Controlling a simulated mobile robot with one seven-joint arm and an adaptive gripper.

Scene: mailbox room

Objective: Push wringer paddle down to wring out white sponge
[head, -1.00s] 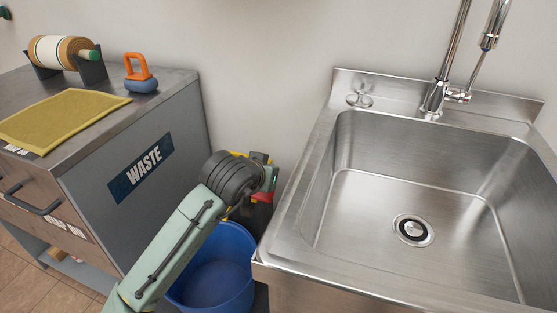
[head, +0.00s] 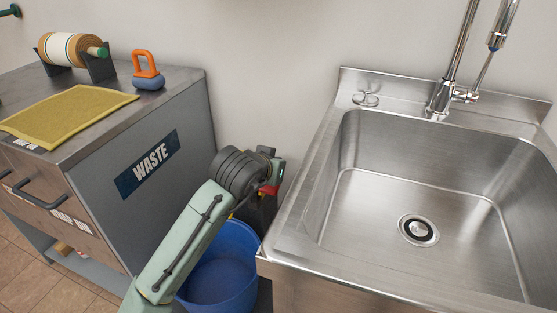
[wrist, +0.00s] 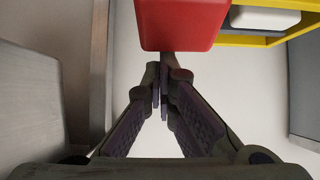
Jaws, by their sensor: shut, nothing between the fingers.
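A red block-like part (wrist: 182,25), which looks like the wringer paddle's end, fills the top middle of the wrist view. A white sponge (wrist: 265,17) sits within a yellow wringer frame (wrist: 245,39) at the top right. My gripper (wrist: 162,72) is shut and empty, its fingertips pointing toward the red part and overlapping its lower edge in the picture. I cannot tell whether they touch. In the head view, a small red piece (head: 269,189) shows beside my wrist, which hides most of the wringer and my fingers.
A blue bucket (head: 238,248) stands on the floor between the grey waste cabinet (head: 185,125) and the steel sink (head: 300,230). The gap around my arm is narrow. An orange-handled weight (head: 147,70) and a yellow cloth (head: 65,115) lie on the cabinet.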

